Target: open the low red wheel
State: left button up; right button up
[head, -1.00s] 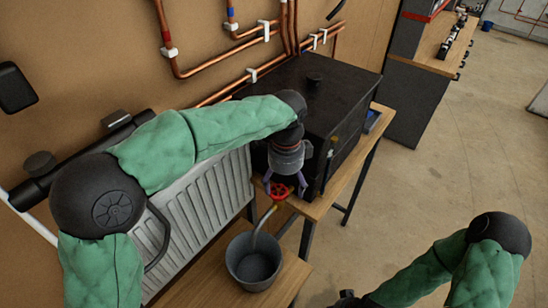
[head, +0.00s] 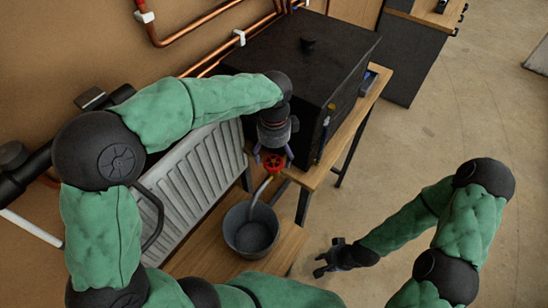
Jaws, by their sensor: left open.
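The low red wheel (head: 265,157) sits on a brass-coloured valve with a pipe below it, in front of the black cabinet and right of the white radiator (head: 199,173). My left gripper (head: 272,160) points down over the wheel. Its purple-grey fingers are open, one on each side of the wheel; whether they touch it I cannot tell. My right gripper (head: 320,265) hangs over the floor at the lower middle, its dark fingers spread and empty.
A grey bucket (head: 251,229) stands on a low wooden bench (head: 204,246) under the pipe. The black cabinet (head: 299,68) stands on a wooden table (head: 347,128) close behind my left gripper. Copper pipes (head: 196,21) run along the wall.

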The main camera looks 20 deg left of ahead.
aim_at(273, 164)
pick_arm(q)
jog(key=shift+f, duration=1.3)
jog(key=shift+c, duration=0.3)
jog(key=c, duration=1.1)
jog(key=n, duration=0.8)
jog(key=shift+n+b, duration=0.3)
jog(key=n, duration=0.3)
jog(key=shift+w+n+b, duration=0.1)
jog(key=shift+n+b, duration=0.3)
jog(key=shift+n, duration=1.7)
jog(key=shift+a, duration=0.1)
